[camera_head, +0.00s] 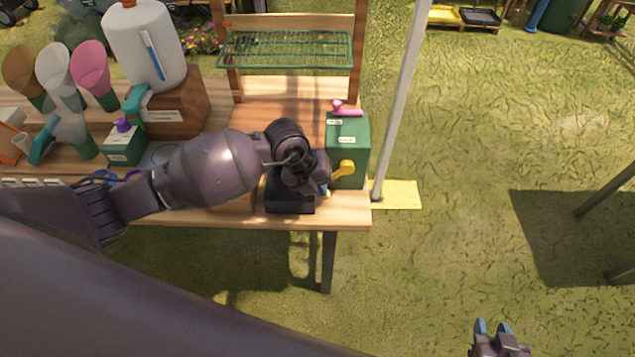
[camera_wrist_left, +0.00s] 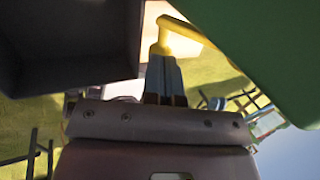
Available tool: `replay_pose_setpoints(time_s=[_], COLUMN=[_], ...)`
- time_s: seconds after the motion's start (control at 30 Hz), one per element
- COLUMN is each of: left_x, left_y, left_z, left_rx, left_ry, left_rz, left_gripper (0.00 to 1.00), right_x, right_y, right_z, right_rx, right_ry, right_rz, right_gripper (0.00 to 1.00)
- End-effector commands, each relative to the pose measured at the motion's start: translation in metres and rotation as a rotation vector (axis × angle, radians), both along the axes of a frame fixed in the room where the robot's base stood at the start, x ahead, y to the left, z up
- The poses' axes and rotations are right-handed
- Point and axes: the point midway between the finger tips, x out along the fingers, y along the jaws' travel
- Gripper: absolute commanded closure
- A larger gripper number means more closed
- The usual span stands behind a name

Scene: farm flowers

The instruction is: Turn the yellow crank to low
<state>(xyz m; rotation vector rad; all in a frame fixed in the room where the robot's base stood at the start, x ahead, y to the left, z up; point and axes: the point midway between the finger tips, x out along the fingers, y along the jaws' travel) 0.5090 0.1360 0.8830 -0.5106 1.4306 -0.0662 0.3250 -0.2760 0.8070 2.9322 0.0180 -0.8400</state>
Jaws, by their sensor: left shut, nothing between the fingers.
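The yellow crank (camera_head: 345,170) sticks out from the front of a green box (camera_head: 348,132) at the right end of the wooden table. My left gripper (camera_head: 325,190) is at the crank's left end, shut and empty. In the left wrist view the closed fingers (camera_wrist_left: 163,72) point at the yellow crank (camera_wrist_left: 184,34), its bent end right at or just beyond their tips. I cannot tell whether they touch. The low mark is not readable. My right gripper (camera_head: 493,327) is at the bottom right, over grass, open and away from the table.
A pink handle (camera_head: 347,109) sits on top of the green box. A dark box (camera_head: 289,198) is just left of the crank, under my left wrist. A grey pole (camera_head: 400,95) stands right of the table. A white tank (camera_head: 143,45) and funnels (camera_head: 92,66) are at left.

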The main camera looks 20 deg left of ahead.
Motion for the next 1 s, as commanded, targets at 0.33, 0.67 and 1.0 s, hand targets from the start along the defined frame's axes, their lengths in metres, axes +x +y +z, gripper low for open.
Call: replay_pose_setpoints(time_s=[0.33, 0.67, 1.0], left_x=[-0.001, 0.002, 0.002], left_y=[-0.002, -0.008, -0.008], left_z=[-0.009, -0.018, -0.016], left_rx=[-0.077, -0.263, -0.27], left_ry=[-0.016, -0.074, -0.078], left_rz=[0.001, 0.0, 0.0], left_gripper=[1.0, 1.0, 1.0], right_x=[-0.005, -0.002, 0.001], right_y=[-0.002, -0.001, 0.0], right_z=[-0.011, -0.024, -0.022], right_rx=[-0.003, -0.003, 0.0], right_ry=[0.012, 0.012, 0.006], right_rz=[-0.001, 0.003, 0.003], right_gripper=[0.64, 0.64, 0.64])
